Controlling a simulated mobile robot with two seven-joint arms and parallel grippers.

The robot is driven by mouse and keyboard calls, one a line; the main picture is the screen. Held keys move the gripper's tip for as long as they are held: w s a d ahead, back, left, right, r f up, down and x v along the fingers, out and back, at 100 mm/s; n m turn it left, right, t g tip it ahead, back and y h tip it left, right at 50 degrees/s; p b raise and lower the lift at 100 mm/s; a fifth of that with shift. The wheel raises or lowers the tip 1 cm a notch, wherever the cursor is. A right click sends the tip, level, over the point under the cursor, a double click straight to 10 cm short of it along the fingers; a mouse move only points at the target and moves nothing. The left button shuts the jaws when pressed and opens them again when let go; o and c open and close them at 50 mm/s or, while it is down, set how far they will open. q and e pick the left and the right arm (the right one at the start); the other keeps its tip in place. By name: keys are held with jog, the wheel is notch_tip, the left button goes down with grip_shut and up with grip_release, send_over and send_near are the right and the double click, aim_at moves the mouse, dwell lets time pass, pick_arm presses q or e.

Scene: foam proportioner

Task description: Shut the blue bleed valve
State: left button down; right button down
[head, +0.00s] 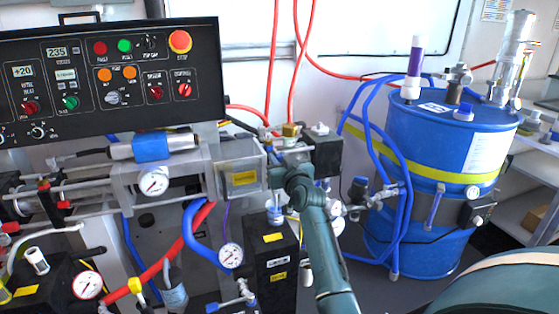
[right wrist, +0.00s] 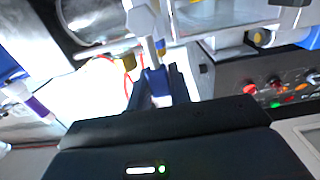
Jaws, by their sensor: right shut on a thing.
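My right arm reaches up from the bottom in the head view, and its wrist is at the pipework beside the clear-walled block. Its gripper is mostly hidden there behind the wrist. In the right wrist view the right gripper (right wrist: 160,88) is shut on a blue handle, which I take to be the blue bleed valve (right wrist: 156,82). The handle sits between the two dark fingers, below a pale metal stem (right wrist: 145,28). The valve's handle cannot be made out in the head view. My left gripper is not in view.
A blue drum (head: 435,150) with blue hoses stands to the right. The black control panel (head: 110,75) is at the upper left. Pressure gauges (head: 230,256) and a red hose (head: 183,245) crowd the left. A black box (head: 322,153) is close by the wrist.

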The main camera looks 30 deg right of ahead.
jog(key=shift+d, duration=0.1)
jog(key=shift+s+d+m+p, duration=0.15)
jog(key=shift+d+m+p, duration=0.3)
jog(key=shift+m, duration=0.45)
jog(key=s+d+f+m, duration=0.1)
jog(key=d+f+m, duration=0.4)
jog(key=m, duration=1.1)
jog(key=shift+f+b, duration=0.4)
jog(key=shift+f, duration=0.3)
jog(key=shift+s+a, duration=0.1)
jog(key=c, duration=1.3)
grip_release()
jog(key=p+v, duration=0.1)
jog(key=v, duration=1.2)
jog(key=shift+s+p, duration=0.15)
jog(key=shift+p, duration=0.2)
